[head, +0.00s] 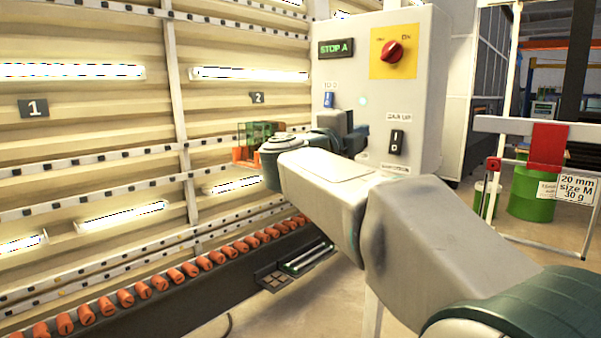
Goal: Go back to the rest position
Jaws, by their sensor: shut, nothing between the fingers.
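My arm reaches in from the lower right and bends at a joint near the washer's rails. Its end turns back right toward the grey control box (425,70). My gripper (360,131) is a small dark shape in front of the lower left of that box. It is shut with nothing visible in it. My own wrist partly hides the fingers, and I cannot tell whether they touch the box. The box carries a green "STOP A" display (336,48), a red rotary knob (391,52) on yellow, a blue switch (328,99) and a black switch (397,141).
The washer's rails and lit tubes fill the left, with a row of orange rollers (160,283) below. A small green and orange item (256,142) is close left of my wrist. At right are a white stand (537,127) and a green drum (531,195). Some floor is clear.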

